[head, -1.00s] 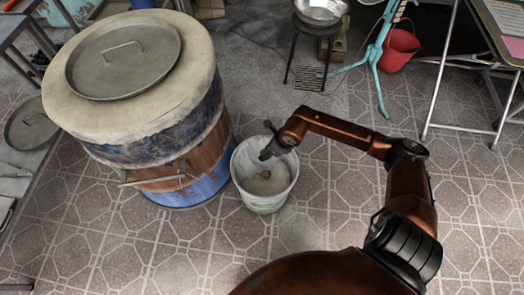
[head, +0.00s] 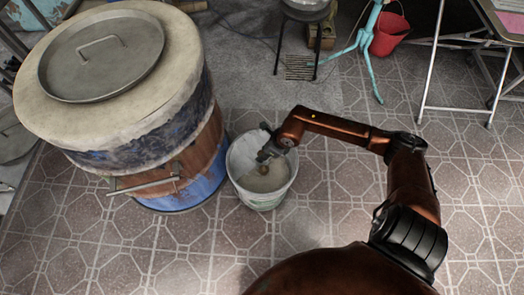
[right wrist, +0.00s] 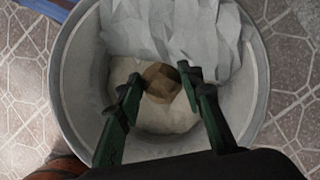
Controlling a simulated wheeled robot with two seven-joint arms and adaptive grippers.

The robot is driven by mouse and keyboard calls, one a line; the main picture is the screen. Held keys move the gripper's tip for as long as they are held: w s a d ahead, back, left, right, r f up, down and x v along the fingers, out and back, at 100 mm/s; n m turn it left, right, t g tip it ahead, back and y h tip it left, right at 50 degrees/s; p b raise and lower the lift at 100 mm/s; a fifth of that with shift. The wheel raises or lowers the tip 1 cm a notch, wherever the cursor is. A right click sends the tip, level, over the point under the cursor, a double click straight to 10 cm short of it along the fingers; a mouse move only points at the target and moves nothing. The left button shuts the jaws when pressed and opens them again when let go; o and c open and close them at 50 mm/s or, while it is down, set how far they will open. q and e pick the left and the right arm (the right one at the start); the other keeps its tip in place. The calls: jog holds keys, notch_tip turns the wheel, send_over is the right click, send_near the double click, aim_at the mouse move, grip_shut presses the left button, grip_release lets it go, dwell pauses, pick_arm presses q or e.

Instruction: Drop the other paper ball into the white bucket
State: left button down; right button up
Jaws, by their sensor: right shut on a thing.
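The white bucket (head: 258,198) stands on the tiled floor, just right of the barrel oven. Its round rim and inner wall (right wrist: 72,92) fill much of the right wrist view. My right gripper (head: 264,163) reaches down over the bucket's opening. In the right wrist view its two dark green fingers (right wrist: 160,84) are closed on a small brown faceted paper ball (right wrist: 161,84), which also shows below the gripper in the head view (head: 264,170). The ball is held over the pale bucket bottom. Grey-white crumpled material (right wrist: 185,30) lines one side inside. My left gripper is out of view.
The barrel oven (head: 135,140) with a metal lid (head: 100,55) stands close to the bucket's left. A red bucket (head: 389,35), a teal stand (head: 366,40) and a folding table (head: 480,50) are at the back right. The floor in front is clear.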

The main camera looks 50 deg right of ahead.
jog(key=o, duration=0.8)
jog(key=v, duration=1.2)
jog(key=shift+d, duration=0.1)
